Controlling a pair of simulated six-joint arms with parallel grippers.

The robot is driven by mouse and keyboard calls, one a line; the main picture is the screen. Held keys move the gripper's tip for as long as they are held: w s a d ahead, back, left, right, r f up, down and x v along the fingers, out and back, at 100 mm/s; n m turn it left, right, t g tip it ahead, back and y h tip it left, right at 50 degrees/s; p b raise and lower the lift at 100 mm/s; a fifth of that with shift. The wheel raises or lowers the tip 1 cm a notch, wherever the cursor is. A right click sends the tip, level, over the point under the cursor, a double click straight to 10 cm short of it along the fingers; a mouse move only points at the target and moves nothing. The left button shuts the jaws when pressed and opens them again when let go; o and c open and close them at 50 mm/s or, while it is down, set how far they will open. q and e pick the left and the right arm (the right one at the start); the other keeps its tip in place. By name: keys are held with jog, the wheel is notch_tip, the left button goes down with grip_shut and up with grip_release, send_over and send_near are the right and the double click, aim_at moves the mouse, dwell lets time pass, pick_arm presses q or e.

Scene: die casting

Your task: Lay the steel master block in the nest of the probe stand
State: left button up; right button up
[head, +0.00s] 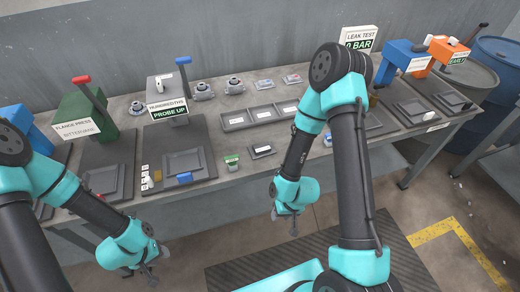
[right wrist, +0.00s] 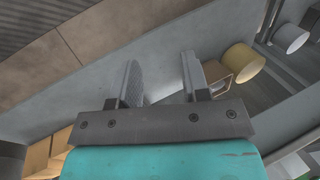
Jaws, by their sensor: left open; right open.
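The probe stand (head: 167,98) is the grey machine marked PROBE UP at the back left of the bench. Its nest (head: 183,163) is a square grey recess on the dark base plate, with a blue piece (head: 185,178) at its front edge. My left gripper (head: 150,275) is open and empty, low in front of the bench. My right gripper (head: 291,222) is open, in front of the bench's front edge; its fingers are apart and empty in the right wrist view (right wrist: 162,85).
A green flange press (head: 88,113) stands left of the probe stand. Labelled trays (head: 236,122) and several metal parts (head: 203,91) lie along the bench. A green-topped block (head: 231,161) sits near the front edge. Blue and orange machines (head: 440,52) and barrels (head: 497,62) are at the right.

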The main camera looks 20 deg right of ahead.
jog(key=shift+o, duration=0.4)
jog(key=o, duration=1)
jog(key=shift+w, duration=0.1)
